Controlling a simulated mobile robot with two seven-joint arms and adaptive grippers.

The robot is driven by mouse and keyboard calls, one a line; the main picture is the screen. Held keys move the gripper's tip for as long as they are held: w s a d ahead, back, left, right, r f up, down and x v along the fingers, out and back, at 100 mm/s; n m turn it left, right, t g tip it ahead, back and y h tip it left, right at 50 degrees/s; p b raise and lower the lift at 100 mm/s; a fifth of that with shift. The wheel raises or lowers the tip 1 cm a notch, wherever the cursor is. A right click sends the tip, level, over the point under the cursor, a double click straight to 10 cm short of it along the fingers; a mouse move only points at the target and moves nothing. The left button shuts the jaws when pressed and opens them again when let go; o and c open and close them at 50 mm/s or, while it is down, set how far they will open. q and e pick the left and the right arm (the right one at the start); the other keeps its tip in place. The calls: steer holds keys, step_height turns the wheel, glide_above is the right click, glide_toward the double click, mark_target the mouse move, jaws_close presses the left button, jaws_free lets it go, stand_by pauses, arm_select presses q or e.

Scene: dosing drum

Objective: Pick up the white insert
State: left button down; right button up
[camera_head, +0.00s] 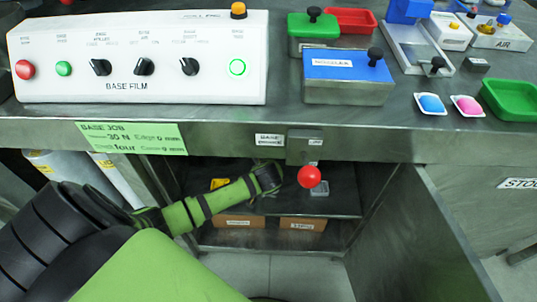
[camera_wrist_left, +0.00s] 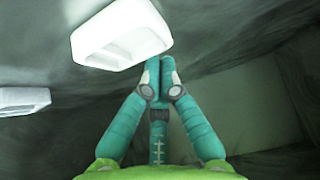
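In the left wrist view, a white insert (camera_wrist_left: 122,36) with a recessed face is at the top left of centre, on a dark grey surface. A second white piece (camera_wrist_left: 22,101) is cut off at the left edge. My left gripper (camera_wrist_left: 158,68) has its teal fingers together, with nothing visible between them. Its tips are just below the right end of the larger white piece; I cannot tell whether they touch. In the head view my left arm reaches under the bench into the open cabinet, and its fingers are not clearly seen. My right gripper is not in view.
A red ball knob (camera_head: 310,176) hangs at the cabinet opening beside my left arm. A small grey piece (camera_head: 320,188) and a yellow item (camera_head: 220,183) lie on the shelf. Brown boxes (camera_head: 303,224) stand below. The open cabinet door (camera_head: 415,235) bounds the right side.

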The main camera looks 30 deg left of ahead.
arm_select(q)
steer(key=s+d+p, duration=0.2)
steer(key=s+p, duration=0.1)
steer(key=s+d+p, duration=0.1)
steer(key=s, duration=0.1)
steer(key=shift+s+d+r+p, duration=0.15)
steer(key=shift+s+d+p, duration=0.05)
steer(key=shift+p, duration=0.1)
steer(key=shift+s+d+p, duration=0.3)
steer(key=shift+s+d, duration=0.1)
steer(key=shift+s, duration=0.3)
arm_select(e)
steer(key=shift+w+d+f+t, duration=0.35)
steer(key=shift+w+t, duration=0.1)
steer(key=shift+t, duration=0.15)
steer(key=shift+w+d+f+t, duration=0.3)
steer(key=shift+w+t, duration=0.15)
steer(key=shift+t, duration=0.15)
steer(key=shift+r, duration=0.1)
